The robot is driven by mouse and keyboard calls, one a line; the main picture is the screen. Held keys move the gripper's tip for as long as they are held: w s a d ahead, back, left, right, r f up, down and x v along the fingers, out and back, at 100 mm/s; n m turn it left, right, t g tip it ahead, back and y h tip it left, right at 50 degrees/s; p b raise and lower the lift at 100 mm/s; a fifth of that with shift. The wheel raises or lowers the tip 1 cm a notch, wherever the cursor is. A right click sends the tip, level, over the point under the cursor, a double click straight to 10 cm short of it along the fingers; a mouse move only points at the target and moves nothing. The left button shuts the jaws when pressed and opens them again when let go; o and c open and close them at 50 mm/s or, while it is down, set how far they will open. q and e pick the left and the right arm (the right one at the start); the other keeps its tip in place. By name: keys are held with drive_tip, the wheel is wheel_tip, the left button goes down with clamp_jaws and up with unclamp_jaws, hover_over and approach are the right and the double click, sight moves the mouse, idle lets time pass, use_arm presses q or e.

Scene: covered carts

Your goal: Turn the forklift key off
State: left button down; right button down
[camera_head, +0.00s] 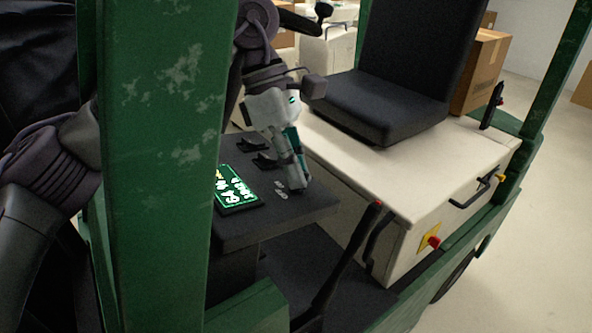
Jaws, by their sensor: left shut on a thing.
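The forklift's dark dashboard (262,222) sits behind the green front post, with a lit green display (236,188) and small white marks beside it. My left gripper (299,183) points down at the dashboard's right side, just right of the white marks. Its fingers are shut on the forklift key, which is mostly hidden by the fingertips. I cannot make out which way the key is turned. My right gripper is not in view.
The green post (160,165) blocks much of the left side. A black seat (385,105) stands on the cream body (410,180). A black lever with a red tip (350,255) rises in front. A red knob (434,242) is on the body's side. Cardboard boxes (478,72) stand behind.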

use_arm(q)
drive_tip(key=n+t+b, duration=0.1)
drive_tip(key=n+b, duration=0.1)
drive_tip(key=n+t+b, duration=0.1)
drive_tip(key=n+b, duration=0.1)
drive_tip(key=n, duration=0.1)
drive_tip(key=shift+s+f+t, duration=0.15)
drive_tip(key=shift+t, duration=0.15)
drive_tip(key=n+t+b, duration=0.1)
drive_tip(key=n+b, duration=0.1)
drive_tip(key=n, duration=0.1)
drive_tip(key=shift+s+n+t+b, duration=0.1)
drive_tip(key=shift+n+t+b, duration=0.2)
drive_tip(key=shift+t, duration=0.1)
drive_tip(key=shift+n+t+y+b, duration=0.4)
drive_tip(key=shift+n+b, duration=0.1)
drive_tip(key=shift+n, duration=0.4)
drive_tip(key=shift+r, duration=0.2)
drive_tip(key=c, duration=1.3)
unclamp_jaws()
drive_tip(key=shift+r, duration=0.1)
wheel_tip(320, 180, up, 10)
drive_tip(key=shift+f, duration=0.1)
